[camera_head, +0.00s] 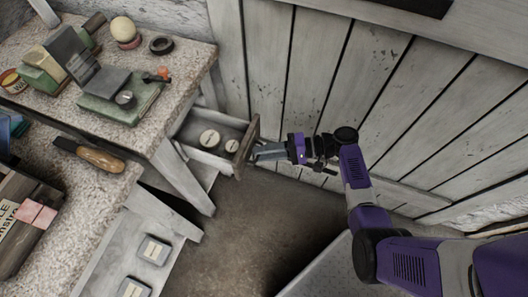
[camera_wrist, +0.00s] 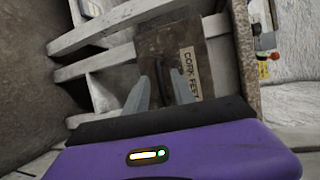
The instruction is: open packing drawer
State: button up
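A wooden drawer (camera_head: 247,146) under the left bench is pulled out in the head view. My gripper (camera_head: 257,152) is at the drawer front, reaching in from the right. In the wrist view the two grey fingers (camera_wrist: 163,85) stand at either side of a dark upright handle. I cannot tell whether they press on it.
A wooden-handled tool (camera_head: 100,159) lies at the bench edge. A lower open drawer (camera_head: 115,255) holds pale square items. Plank wall (camera_head: 310,80) stands behind; floor (camera_head: 240,225) is clear.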

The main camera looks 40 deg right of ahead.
jog(key=v, duration=0.7)
jog(key=shift+s+d, duration=0.25)
jog(key=shift+d, duration=0.05)
dwell(0.5)
